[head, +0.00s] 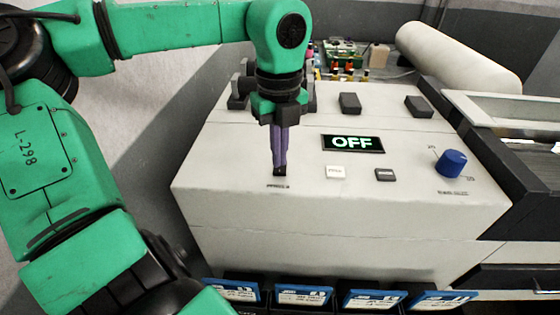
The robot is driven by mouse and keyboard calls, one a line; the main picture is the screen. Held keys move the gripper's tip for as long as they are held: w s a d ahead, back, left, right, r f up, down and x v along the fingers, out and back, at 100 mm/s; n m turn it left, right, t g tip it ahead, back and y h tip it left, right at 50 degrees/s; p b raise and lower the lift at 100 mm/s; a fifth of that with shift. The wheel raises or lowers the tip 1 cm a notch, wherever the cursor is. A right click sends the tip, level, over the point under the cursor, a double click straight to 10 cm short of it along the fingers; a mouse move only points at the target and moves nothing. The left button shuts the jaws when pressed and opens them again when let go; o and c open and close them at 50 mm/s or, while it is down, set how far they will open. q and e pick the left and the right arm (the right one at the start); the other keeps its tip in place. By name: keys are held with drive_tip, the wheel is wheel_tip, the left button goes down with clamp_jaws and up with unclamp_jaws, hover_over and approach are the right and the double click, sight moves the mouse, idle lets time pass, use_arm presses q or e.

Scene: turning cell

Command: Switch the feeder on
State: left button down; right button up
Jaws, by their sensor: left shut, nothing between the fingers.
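The feeder is a light grey box (232,215) in the middle of the head view. Its display (353,143) reads OFF in green letters. My left gripper (280,170) points down at the left part of the sloped panel. Its purple fingers are shut with nothing between them. The tips are over a small dark spot above a printed label (278,186); they hide what is there, and I cannot tell whether they touch it. A white button (335,172), a dark button (385,175) and a blue knob (453,163) sit to the right. My right gripper is not in view.
Dark blocks (350,103) and (419,106) stand on the feeder's upper part. A white roll (455,58) and a cluttered board (345,60) lie behind. Blue-labelled bins (303,296) line the front. A dark-framed machine (520,150) borders the right.

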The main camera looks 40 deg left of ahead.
sight(280, 171)
use_arm(q)
drive_tip(key=shift+f, duration=0.2)
idle(0.6)
drive_tip(key=shift+f+b, duration=0.75)
drive_tip(key=shift+b, duration=0.1)
drive_tip(key=shift+r, duration=0.15)
wheel_tip(280, 171, up, 7)
drive_tip(key=p, duration=0.5)
idle(0.5)
